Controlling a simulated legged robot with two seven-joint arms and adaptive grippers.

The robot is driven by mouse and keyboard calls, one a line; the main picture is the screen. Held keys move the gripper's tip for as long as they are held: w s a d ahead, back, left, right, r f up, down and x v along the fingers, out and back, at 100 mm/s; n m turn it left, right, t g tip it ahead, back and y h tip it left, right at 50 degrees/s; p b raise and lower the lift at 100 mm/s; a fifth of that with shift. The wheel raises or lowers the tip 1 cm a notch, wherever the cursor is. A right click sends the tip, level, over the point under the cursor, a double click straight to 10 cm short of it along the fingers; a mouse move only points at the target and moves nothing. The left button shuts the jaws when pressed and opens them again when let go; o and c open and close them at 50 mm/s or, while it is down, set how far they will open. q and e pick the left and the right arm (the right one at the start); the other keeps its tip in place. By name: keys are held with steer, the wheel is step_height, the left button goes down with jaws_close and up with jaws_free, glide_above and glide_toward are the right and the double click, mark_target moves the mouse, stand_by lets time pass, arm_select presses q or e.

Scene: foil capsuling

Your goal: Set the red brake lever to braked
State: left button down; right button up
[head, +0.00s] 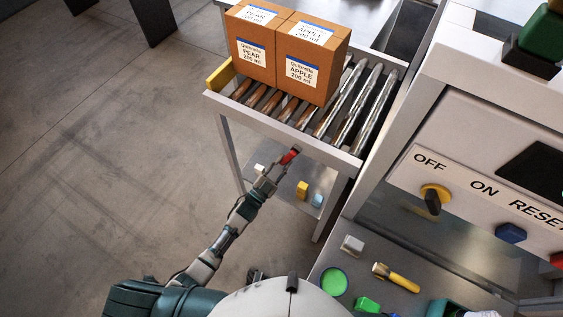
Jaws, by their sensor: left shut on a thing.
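The red brake lever (290,155) shows as a short red piece at the front side of the roller conveyor, just below its front rail. My left gripper (283,162) is at the lever and shut on it, with the arm reaching up from the lower left. The fingers hide part of the lever, and I cannot tell its setting. My right gripper cannot be made out with certainty.
Two cartons, PEAR (252,52) and APPLE (308,62), stand on the conveyor rollers (357,105). A control panel (465,185) with a yellow-black switch (434,198) is at the right. Small items lie on the bench below it. Floor at left is clear.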

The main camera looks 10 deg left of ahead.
arm_select(q)
steer(key=shift+w+r, duration=0.1)
steer(key=shift+r, duration=0.2)
steer(key=c, duration=1.1)
jaws_free()
steer(key=shift+o, duration=0.7)
steer(key=shift+d+f, duration=0.15)
steer(key=v, duration=1.2)
steer(key=shift+f, duration=0.15)
